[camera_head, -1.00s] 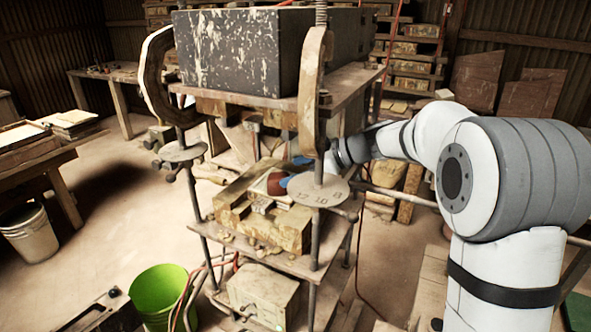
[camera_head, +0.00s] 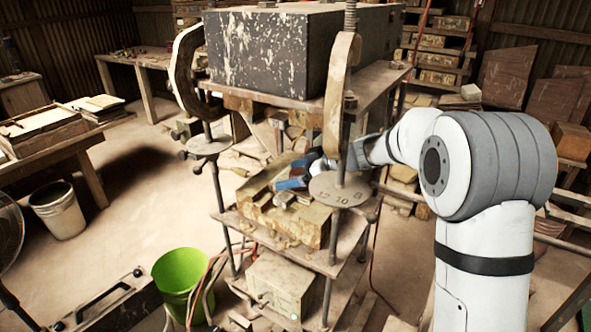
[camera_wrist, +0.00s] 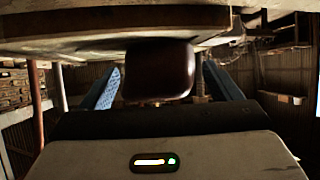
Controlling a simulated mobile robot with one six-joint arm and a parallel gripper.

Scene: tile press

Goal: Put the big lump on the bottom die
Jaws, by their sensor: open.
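In the wrist view the big lump (camera_wrist: 158,70) is a dark reddish-brown block with rounded edges. It stands between the two blue fingers of my gripper (camera_wrist: 165,88), which are apart, with a gap on either side. It meets a broad pale surface along the top of that picture; I cannot tell if this is the die. In the head view my blue fingers (camera_head: 292,183) are inside the press, low over the worn yellow-brown bottom die block (camera_head: 300,222). The lump cannot be made out there; the fingers and a front post hide that spot.
The press's heavy speckled black block (camera_head: 260,55) and its upper plate (camera_head: 375,85) hang over my gripper. A front post with a round numbered disc (camera_head: 340,192) stands close beside my wrist. A green bucket (camera_head: 180,272) is on the floor at front left.

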